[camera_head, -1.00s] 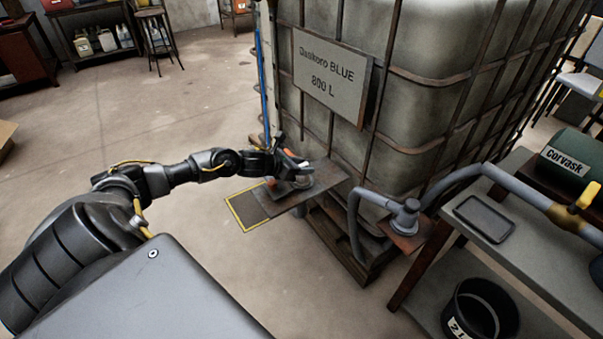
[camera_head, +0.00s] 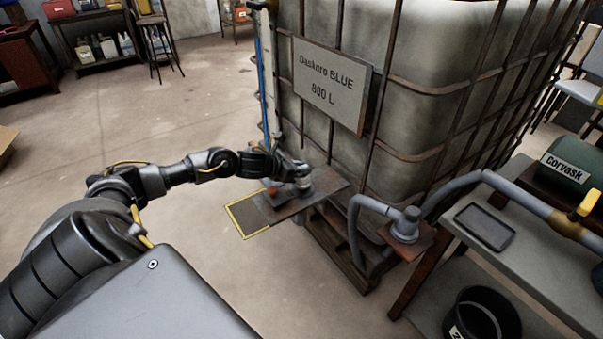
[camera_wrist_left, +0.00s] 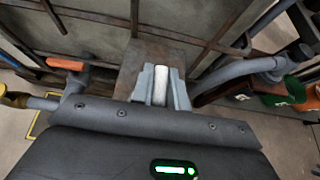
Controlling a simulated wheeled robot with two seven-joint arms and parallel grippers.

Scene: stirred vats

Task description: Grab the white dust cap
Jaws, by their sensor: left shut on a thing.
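My left gripper (camera_head: 304,184) is low over a rusty plate (camera_head: 328,183) at the foot of the caged tank. In the left wrist view its two grey fingers (camera_wrist_left: 161,88) are shut on the white dust cap (camera_wrist_left: 160,84), which shows as a pale upright band between them. In the head view the cap cannot be made out behind the gripper. I cannot tell whether the cap still touches what is under it. My right gripper is in neither view.
The caged tank (camera_head: 430,85) with its label sign (camera_head: 332,86) stands just behind the gripper. An orange handle (camera_wrist_left: 68,63) is left of the fingers.

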